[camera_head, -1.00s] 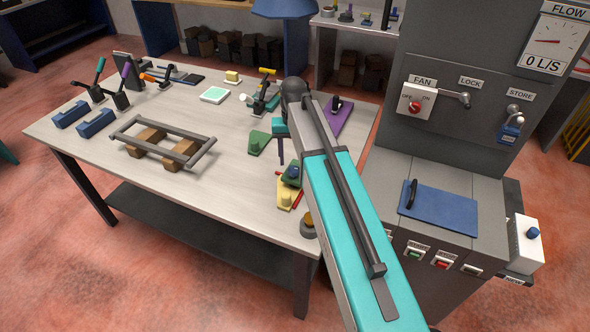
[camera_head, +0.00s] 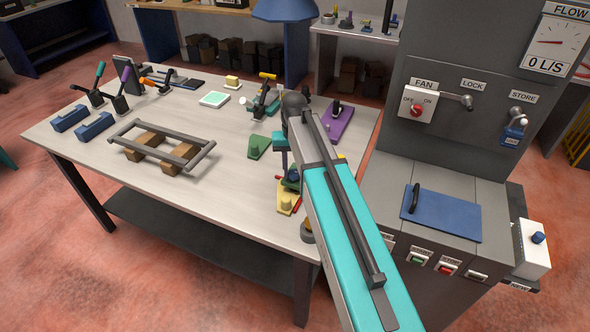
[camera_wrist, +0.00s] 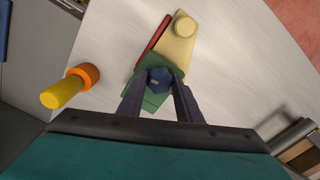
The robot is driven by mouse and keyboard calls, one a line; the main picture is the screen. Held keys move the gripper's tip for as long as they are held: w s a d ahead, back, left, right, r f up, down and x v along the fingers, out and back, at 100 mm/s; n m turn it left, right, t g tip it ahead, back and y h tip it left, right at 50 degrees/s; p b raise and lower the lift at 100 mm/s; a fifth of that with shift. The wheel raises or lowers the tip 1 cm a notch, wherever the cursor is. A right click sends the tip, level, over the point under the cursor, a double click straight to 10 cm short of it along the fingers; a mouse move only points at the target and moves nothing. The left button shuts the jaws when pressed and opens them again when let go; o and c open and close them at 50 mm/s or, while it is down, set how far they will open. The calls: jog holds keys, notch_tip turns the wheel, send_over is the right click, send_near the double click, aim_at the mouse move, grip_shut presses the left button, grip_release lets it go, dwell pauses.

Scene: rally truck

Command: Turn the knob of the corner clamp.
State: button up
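The corner clamp has a pale yellow plate (camera_wrist: 180,35), a green block (camera_wrist: 150,98) and a dark blue knob (camera_wrist: 158,80), with a red bar (camera_wrist: 154,40) beside it. In the head view its yellow plate (camera_head: 286,204) lies near the right end of the workbench, partly behind my arm. My gripper (camera_wrist: 160,85) has its two dark fingers on either side of the knob. It looks open, with the knob between the fingertips; contact is not clear. In the head view my gripper (camera_head: 284,162) points down over the clamp.
A yellow and orange piece (camera_wrist: 70,87) stands beside the clamp. A green plate (camera_head: 259,147) and a purple plate (camera_head: 338,122) lie behind on the workbench (camera_head: 225,200). A grey frame on wooden blocks (camera_head: 160,143) stands left. A grey control cabinet (camera_head: 455,130) stands right.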

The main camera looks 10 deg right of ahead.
jog(key=c, duration=0.3)
jog(key=shift+d, duration=0.15)
jog(key=shift+c, duration=0.2)
jog(key=shift+m, duration=0.3)
jog(key=m+b, duration=0.1)
jog(key=m, duration=0.3)
jog(key=shift+m, duration=0.4)
jog(key=m, duration=0.5)
jog(key=shift+m, duration=0.3)
